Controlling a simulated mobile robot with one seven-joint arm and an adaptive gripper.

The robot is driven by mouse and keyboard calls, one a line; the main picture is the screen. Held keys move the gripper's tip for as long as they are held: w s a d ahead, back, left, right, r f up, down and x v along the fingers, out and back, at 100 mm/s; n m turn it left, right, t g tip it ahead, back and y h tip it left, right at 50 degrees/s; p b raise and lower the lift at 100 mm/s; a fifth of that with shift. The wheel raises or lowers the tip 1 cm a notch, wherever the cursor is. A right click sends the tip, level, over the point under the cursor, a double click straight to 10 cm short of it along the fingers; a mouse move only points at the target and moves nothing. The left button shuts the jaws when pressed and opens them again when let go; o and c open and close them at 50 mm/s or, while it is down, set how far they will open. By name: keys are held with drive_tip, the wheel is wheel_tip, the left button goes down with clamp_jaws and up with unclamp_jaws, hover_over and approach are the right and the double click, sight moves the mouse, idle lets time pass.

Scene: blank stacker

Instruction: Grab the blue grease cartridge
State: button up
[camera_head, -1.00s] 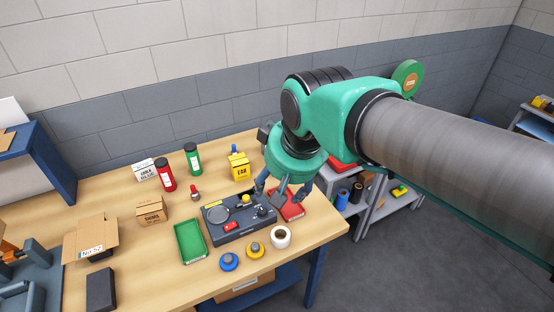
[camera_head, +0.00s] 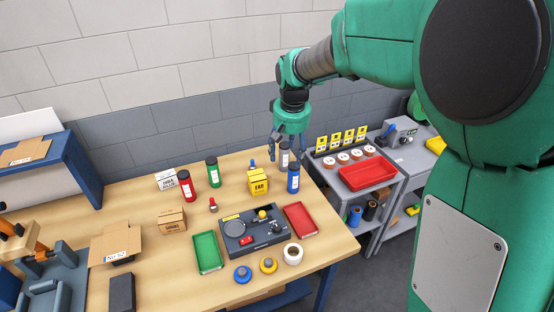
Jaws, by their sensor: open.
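The blue grease cartridge (camera_head: 293,180) stands upright near the back right of the wooden table, with a dark cap and a pale label. My gripper (camera_head: 286,160) is open and points down at the back right of the table, just behind and above the blue cartridge in the picture. A grey cartridge (camera_head: 284,158) with a dark cap shows between its fingers; I cannot tell whether they touch it. The blue cartridge is outside the fingers.
A yellow box (camera_head: 258,183) stands just left of the blue cartridge. Red (camera_head: 187,187) and green (camera_head: 213,173) cartridges stand further left. A grey control panel (camera_head: 250,231) and a red tray (camera_head: 300,219) lie in front. A grey shelf cart (camera_head: 385,199) stands to the right.

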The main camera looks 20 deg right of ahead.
drive_tip(key=w+d+f+g+p, duration=0.1)
drive_tip(key=w+d+f+p, duration=0.1)
drive_tip(key=w+d+f, duration=0.35)
drive_tip(key=g+p, duration=0.1)
drive_tip(key=p, duration=0.1)
hover_over(293, 183)
drive_tip(key=w, duration=0.2)
drive_tip(key=shift+m, duration=0.4)
drive_tip(key=f, duration=0.5)
drive_tip(key=d+f, duration=0.1)
drive_tip(key=f, duration=0.1)
drive_tip(key=shift+s+f, duration=0.2)
drive_tip(key=shift+f, duration=0.2)
drive_tip(key=shift+w+d+f, duration=0.2)
drive_tip(key=shift+w+f, duration=0.05)
drive_tip(key=shift+f, duration=0.3)
drive_tip(key=shift+f+b, duration=0.6)
drive_tip(key=shift+f, duration=3.65)
drive_tip(key=shift+f, duration=0.1)
drive_tip(key=shift+a+f+b, duration=0.1)
drive_tip(key=shift+f+b, duration=0.35)
drive_tip(key=shift+f, duration=2.1)
